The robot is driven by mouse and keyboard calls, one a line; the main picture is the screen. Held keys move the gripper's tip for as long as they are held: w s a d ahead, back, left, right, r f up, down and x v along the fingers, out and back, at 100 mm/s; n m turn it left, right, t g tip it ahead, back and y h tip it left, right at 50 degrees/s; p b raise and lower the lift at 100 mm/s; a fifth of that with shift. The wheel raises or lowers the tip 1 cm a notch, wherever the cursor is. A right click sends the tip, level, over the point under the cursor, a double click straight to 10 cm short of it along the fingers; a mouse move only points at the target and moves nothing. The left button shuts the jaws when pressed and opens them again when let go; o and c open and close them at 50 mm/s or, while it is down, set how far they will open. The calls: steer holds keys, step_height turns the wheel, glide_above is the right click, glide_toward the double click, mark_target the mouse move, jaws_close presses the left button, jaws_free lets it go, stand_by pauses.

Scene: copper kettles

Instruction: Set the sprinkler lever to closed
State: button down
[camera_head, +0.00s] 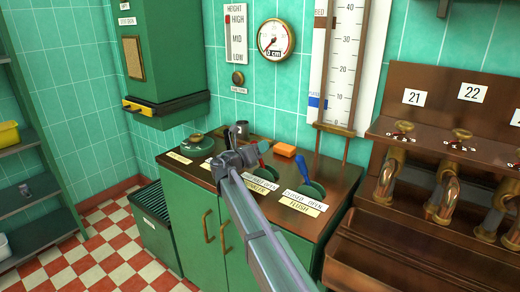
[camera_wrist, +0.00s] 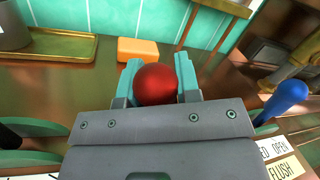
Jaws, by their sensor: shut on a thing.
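The sprinkler lever has a round red knob (camera_wrist: 155,84), seen between my two fingers in the wrist view. In the head view a bit of the red lever (camera_head: 263,147) shows just right of my gripper (camera_head: 240,158). My gripper is shut on the knob. The lever's shaft and most of its base are hidden by my gripper and arm. Its label plate (camera_head: 262,181) on the counter is partly covered, with "HALF OPEN" readable, so I cannot tell the lever's exact setting.
A blue lever (camera_head: 306,167) marked flush stands to the right, close to my gripper. An orange block (camera_head: 284,150) lies behind the red knob. A dark mug (camera_head: 242,130) stands at the counter's back. Brass taps (camera_head: 388,176) are at the right.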

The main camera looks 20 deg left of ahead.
steer(key=c, duration=0.8)
jaws_free()
steer(key=shift+a, duration=0.1)
steer(key=b+v, duration=0.1)
steer(key=v, duration=1)
